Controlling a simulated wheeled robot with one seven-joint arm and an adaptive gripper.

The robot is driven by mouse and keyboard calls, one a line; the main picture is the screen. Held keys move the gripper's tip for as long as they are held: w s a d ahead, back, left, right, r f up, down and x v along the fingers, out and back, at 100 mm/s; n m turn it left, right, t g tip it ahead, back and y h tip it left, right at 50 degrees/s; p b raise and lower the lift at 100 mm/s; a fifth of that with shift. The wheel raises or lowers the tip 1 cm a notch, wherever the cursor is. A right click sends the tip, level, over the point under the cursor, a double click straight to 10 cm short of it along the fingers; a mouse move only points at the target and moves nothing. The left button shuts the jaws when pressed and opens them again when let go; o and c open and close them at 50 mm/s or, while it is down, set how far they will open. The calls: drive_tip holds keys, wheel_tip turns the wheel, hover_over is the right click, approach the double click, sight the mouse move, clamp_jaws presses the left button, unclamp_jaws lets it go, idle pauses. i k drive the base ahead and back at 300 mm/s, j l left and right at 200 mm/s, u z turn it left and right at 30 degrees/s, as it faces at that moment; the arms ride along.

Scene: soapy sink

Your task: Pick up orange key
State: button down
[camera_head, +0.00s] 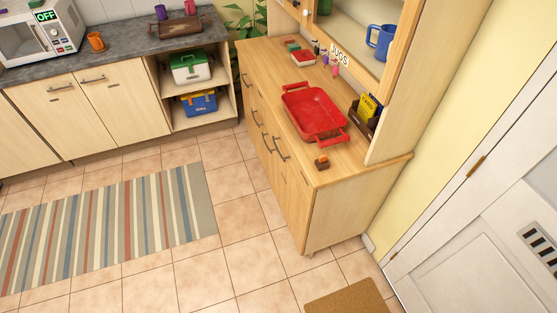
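I cannot make out a clear key shape. A small brown block with an orange top (322,162) sits on the wooden dresser top (338,172), near its front right corner. It is too small to tell whether the orange part is the key. My gripper is not in view.
A red tray (313,110) lies on the dresser, with a dark holder of yellow packets (368,107) to its right. A blue mug (381,42) stands on the shelf above. A striped rug (105,225) lies on the tiled floor. The floor before the dresser is clear.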

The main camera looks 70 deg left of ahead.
sight(322, 158)
drive_tip(key=u, duration=2.25)
drive_tip(key=i+l+u, duration=0.15)
drive_tip(key=u, duration=0.2)
drive_tip(key=i+l+u, duration=0.3)
drive_tip(key=l+u, duration=0.1)
drive_tip(key=u, duration=0.25)
drive_tip(key=i+l, duration=0.15)
drive_tip(key=l, duration=0.2)
drive_tip(key=i+l+u, duration=0.1)
drive_tip(key=l, duration=0.25)
drive_tip(key=i+l, duration=0.25)
drive_tip(key=i+l+u, duration=0.1)
drive_tip(key=l, duration=0.35)
